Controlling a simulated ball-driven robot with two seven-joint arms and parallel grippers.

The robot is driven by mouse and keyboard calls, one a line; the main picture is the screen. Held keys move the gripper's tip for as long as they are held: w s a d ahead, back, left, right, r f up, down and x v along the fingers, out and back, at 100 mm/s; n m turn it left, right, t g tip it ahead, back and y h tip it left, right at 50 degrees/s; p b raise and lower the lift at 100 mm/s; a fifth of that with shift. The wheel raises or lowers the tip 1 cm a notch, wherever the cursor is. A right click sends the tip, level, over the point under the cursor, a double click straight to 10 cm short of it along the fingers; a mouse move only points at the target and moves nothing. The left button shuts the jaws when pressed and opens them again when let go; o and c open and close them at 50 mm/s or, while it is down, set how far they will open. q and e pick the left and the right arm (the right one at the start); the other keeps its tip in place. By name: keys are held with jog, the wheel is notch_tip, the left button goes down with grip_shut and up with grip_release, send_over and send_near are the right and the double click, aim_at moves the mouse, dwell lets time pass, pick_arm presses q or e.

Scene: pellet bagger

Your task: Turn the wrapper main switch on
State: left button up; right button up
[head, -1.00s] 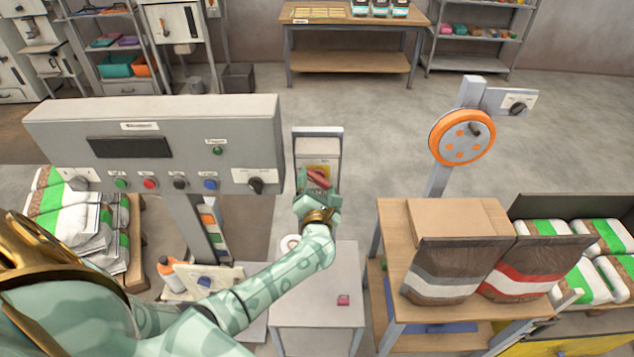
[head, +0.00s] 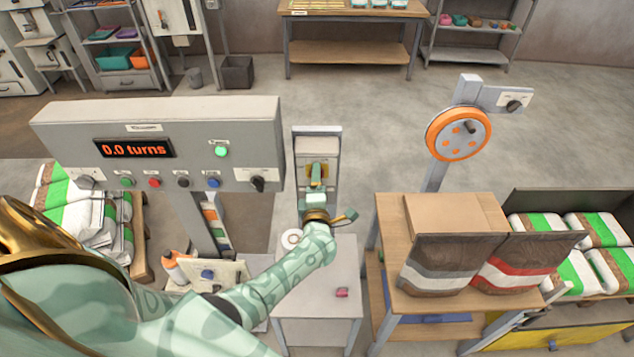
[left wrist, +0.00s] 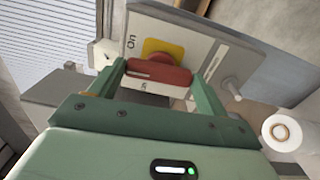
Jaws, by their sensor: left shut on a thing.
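The wrapper main switch is a red rotary handle (left wrist: 158,74) on a yellow plate, fixed to a grey box. The yellow plate (head: 310,170) shows in the head view on the box beside the control panel; the handle is hidden there behind my fingers. My left gripper (head: 317,180) is at the switch, and in the left wrist view my left gripper (left wrist: 157,80) has a finger at each end of the handle, shut on it. The control panel (head: 60,130) has a display (head: 135,148) lit with "0.0 turns" and a bright green lamp (head: 221,151). My right gripper is not in view.
A grey stand top (head: 300,305) with a small pink item (head: 342,292) lies below my left forearm. A wooden table (head: 390,225) with bags stands to the right, near an orange wheel (head: 459,134).

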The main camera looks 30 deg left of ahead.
pick_arm(q)
jog(key=shift+d+f+m, duration=0.1)
jog(key=shift+m, duration=0.3)
jog(key=o, duration=1)
